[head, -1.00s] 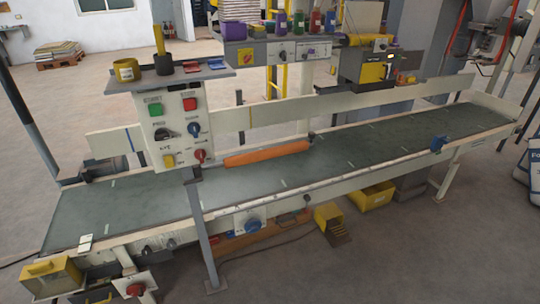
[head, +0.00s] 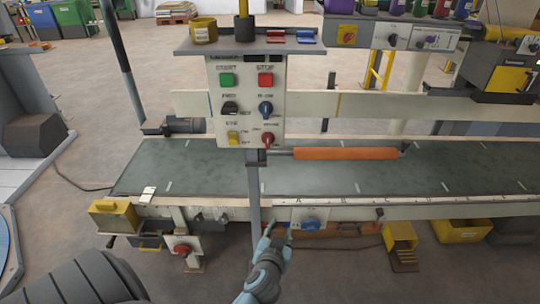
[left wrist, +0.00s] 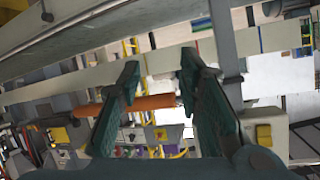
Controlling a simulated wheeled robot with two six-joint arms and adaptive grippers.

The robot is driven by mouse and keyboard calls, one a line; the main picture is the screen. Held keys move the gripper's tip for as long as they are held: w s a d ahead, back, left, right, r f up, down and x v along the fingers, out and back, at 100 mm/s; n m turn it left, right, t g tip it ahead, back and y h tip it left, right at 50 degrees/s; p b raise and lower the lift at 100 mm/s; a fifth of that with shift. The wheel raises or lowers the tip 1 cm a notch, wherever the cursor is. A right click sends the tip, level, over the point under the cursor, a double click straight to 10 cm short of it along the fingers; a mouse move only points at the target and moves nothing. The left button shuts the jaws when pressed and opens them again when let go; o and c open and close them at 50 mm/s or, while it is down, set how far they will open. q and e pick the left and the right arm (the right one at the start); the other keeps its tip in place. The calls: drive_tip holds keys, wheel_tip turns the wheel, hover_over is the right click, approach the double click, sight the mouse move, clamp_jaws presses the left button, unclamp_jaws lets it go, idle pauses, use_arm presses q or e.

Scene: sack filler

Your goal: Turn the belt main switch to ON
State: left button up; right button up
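The control panel (head: 246,105) stands on a post in front of the belt, with a green START button (head: 226,80) and red STOP button (head: 265,80). Below these are a black selector (head: 230,108), a blue knob (head: 266,108), a yellow button (head: 233,138) and a red rotary knob (head: 267,139). Their smaller labels are unreadable, so I cannot tell which is the main switch. Another blue rotary switch (head: 310,226) is on the belt frame; another red one (head: 183,250) is below. My left gripper (head: 278,224) is open and empty, below the panel. My right gripper is out of view.
The post (head: 253,200) stands close to the left of my left gripper. The green belt (head: 190,170) and its orange roller (head: 345,153) lie behind. Floor in front is free.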

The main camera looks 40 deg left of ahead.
sight(268, 143)
use_arm(q)
drive_tip(key=a+r+n+t+y, duration=0.1)
drive_tip(key=a+r+n+y, duration=0.15)
drive_tip(key=r, duration=0.65)
drive_tip(key=a+r+n+t+y, duration=0.2)
drive_tip(key=r+y, duration=0.1)
drive_tip(key=r, duration=0.6)
drive_tip(key=shift+h, duration=0.25)
drive_tip(key=x, duration=1.4)
drive_tip(key=shift+a+f+b, duration=0.1)
drive_tip(key=shift+b, duration=0.25)
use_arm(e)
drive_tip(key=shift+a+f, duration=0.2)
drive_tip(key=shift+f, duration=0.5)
use_arm(q)
clamp_jaws()
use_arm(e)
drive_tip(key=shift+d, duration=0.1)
